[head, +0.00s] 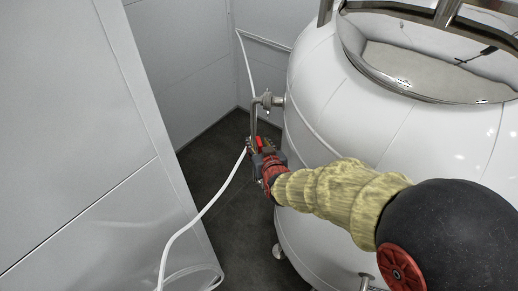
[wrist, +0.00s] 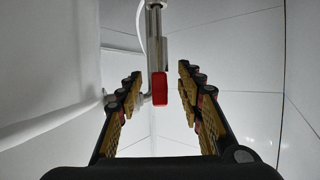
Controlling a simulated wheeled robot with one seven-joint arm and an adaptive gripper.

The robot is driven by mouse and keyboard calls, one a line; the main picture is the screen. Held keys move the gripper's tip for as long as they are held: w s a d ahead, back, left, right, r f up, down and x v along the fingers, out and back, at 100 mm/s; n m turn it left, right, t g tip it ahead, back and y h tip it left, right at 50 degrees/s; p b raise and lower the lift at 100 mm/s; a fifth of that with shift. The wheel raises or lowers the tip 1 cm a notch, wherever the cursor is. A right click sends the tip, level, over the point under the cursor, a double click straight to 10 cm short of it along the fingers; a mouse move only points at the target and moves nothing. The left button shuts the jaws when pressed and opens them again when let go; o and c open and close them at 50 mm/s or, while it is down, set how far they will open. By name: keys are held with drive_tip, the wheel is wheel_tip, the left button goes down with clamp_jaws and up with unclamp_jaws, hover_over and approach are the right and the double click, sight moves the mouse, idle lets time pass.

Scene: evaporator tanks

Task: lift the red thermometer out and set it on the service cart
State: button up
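The red thermometer (wrist: 159,88) shows in the wrist view as a red block at the lower end of a grey metal pipe (wrist: 156,35). It lies between the two fingers of my gripper (wrist: 160,84), with a visible gap on each side. The fingers are spread and open. In the head view my gripper (head: 259,147) is at the lower end of the bent pipe (head: 254,120) beside the white tank. Red shows there too, but I cannot separate thermometer from gripper parts. The service cart is not in view.
The large white tank (head: 310,115) stands close on the right, with a pipe fitting (head: 272,101) on its side. A white hose (head: 207,207) hangs to the left of my gripper. A grey wall panel (head: 75,130) is at the left. Dark floor (head: 215,160) lies between.

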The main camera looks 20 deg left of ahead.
drive_tip(key=shift+c, duration=0.5)
drive_tip(key=c, duration=0.8)
clamp_jaws()
